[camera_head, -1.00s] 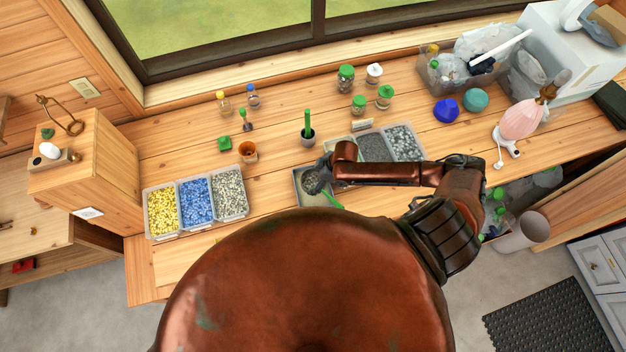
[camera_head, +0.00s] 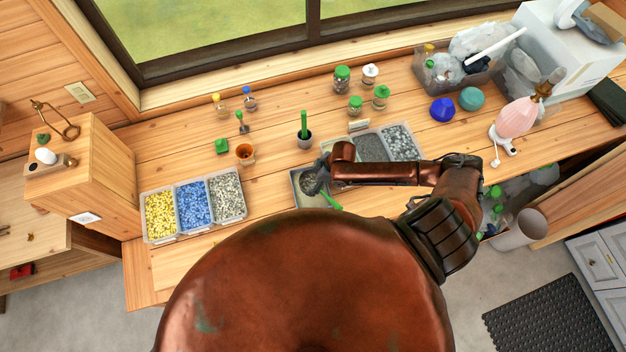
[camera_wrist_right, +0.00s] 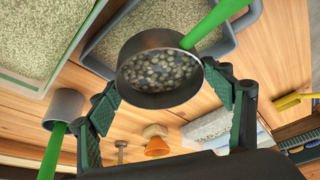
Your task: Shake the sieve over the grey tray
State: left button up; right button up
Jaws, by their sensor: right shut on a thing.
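The sieve (camera_head: 311,184) is a round dark metal cup with a green handle. In the right wrist view the sieve (camera_wrist_right: 160,72) holds many small grey and tan pebbles. My right gripper (camera_wrist_right: 163,90) is shut on the sieve, one finger at each side of its wall. In the head view my right gripper (camera_head: 324,168) is partly hidden by its own wrist. The grey tray (camera_head: 297,202) lies below the sieve on the bench. In the wrist view the grey tray (camera_wrist_right: 238,44) shows pale grains inside. My left gripper is not in view.
Bins of yellow, blue and pale pieces (camera_head: 193,207) stand left of the tray. Bins of grey pieces (camera_head: 401,143) stand right. A grey pot (camera_head: 304,142) with a green-handled tool and an orange pot (camera_head: 245,153) stand behind. Several jars (camera_head: 355,104) stand farther back.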

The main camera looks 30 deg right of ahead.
jog(key=shift+a, duration=1.05)
jog(key=shift+d+r, duration=0.1)
jog(key=shift+d, duration=1.4)
jog(key=shift+a+r, duration=0.25)
jog(key=shift+r, duration=0.6)
jog(key=shift+a+r, duration=0.3)
jog(key=shift+r, duration=0.5)
jog(key=shift+a+r, duration=0.25)
jog(key=shift+r, duration=0.6)
jog(key=shift+w, duration=0.1)
